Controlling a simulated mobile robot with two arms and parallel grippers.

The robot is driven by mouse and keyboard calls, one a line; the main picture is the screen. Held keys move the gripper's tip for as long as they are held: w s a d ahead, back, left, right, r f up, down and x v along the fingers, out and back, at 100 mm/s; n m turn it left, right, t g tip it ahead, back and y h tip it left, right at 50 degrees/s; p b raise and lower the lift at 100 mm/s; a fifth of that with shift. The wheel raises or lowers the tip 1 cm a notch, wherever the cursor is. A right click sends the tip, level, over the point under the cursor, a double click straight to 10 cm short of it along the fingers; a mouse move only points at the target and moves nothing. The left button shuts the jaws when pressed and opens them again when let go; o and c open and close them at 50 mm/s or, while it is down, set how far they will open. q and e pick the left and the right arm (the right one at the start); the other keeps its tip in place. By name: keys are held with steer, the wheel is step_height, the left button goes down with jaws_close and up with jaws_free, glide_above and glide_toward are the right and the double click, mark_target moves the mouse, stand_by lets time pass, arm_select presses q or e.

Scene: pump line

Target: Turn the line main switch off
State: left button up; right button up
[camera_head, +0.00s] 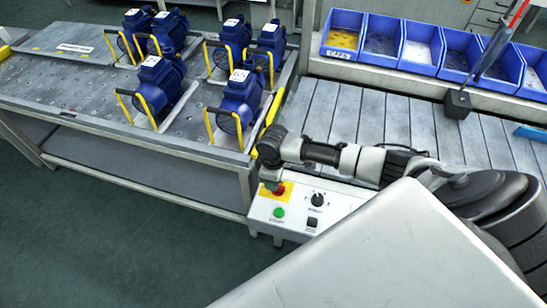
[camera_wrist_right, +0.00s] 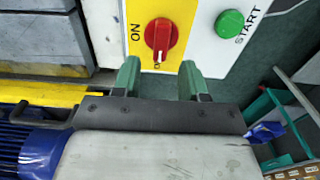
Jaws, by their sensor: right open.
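The line main switch is a red rotary handle on a yellow plate (camera_head: 287,187), on the sloped control box (camera_head: 312,207). In the right wrist view the red handle (camera_wrist_right: 160,38) stands upright in the picture, with a pale mark at its lower end. "ON" is printed to its left; a small label below the handle is too cut off to read. My right gripper (camera_wrist_right: 159,80) is open, its two green fingertips just below the handle on either side of it, apart from it. In the head view my right wrist hides part of the switch. My left gripper is out of view.
A green START button (camera_wrist_right: 229,23) sits beside the switch. The box also carries a black selector knob (camera_head: 317,199) and a black rocker (camera_head: 311,222). Blue pumps (camera_head: 160,80) with yellow handles stand on the bench at left. Blue bins (camera_head: 381,48) line the back.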

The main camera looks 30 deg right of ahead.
step_height(320, 180, up, 7)
steer(key=shift+r+b, duration=0.2)
steer(key=shift+b, duration=0.1)
stand_by(0.4)
